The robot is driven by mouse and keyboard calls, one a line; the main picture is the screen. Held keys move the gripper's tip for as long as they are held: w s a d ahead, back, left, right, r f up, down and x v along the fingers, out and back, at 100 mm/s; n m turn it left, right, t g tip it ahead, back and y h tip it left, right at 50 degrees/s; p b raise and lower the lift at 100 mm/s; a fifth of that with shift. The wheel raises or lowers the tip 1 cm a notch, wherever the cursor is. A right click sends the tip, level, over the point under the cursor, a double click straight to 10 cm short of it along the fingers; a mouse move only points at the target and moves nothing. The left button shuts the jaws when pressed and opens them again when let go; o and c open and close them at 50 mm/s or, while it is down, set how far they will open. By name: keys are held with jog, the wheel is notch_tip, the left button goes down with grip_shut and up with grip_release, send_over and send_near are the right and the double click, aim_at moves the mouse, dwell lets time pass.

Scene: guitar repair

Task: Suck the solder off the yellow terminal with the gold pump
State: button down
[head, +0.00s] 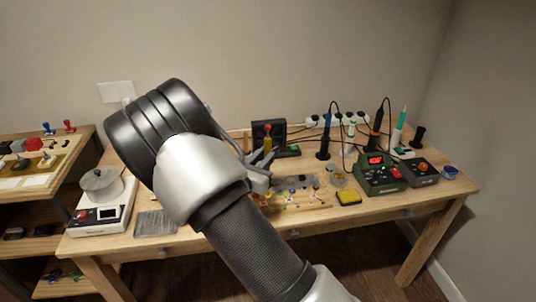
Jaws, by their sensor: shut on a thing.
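My gripper (263,156) is above the back middle of the workbench, partly hidden behind my own arm. It is shut on an upright gold pump (267,143) with a red top. The pump's lower end is hidden by the fingers and arm. Small coloured parts (292,194) lie on the bench in front and to the right of the gripper. The yellow terminal is too small to pick out surely among them.
A yellow sponge (348,197), a green station with red display (380,174) and a grey box with a red knob (422,172) stand to the right. Upright tools and cables line the back. A scale with a pot (101,186) stands left. Bare wood shows along the front.

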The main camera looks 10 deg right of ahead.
jog(key=shift+r, duration=0.35)
jog(key=shift+d, duration=0.1)
jog(key=d+r+p, duration=0.1)
jog(key=d+r, duration=0.1)
jog(key=d, duration=0.6)
jog(key=shift+a, duration=0.15)
dwell(0.4)
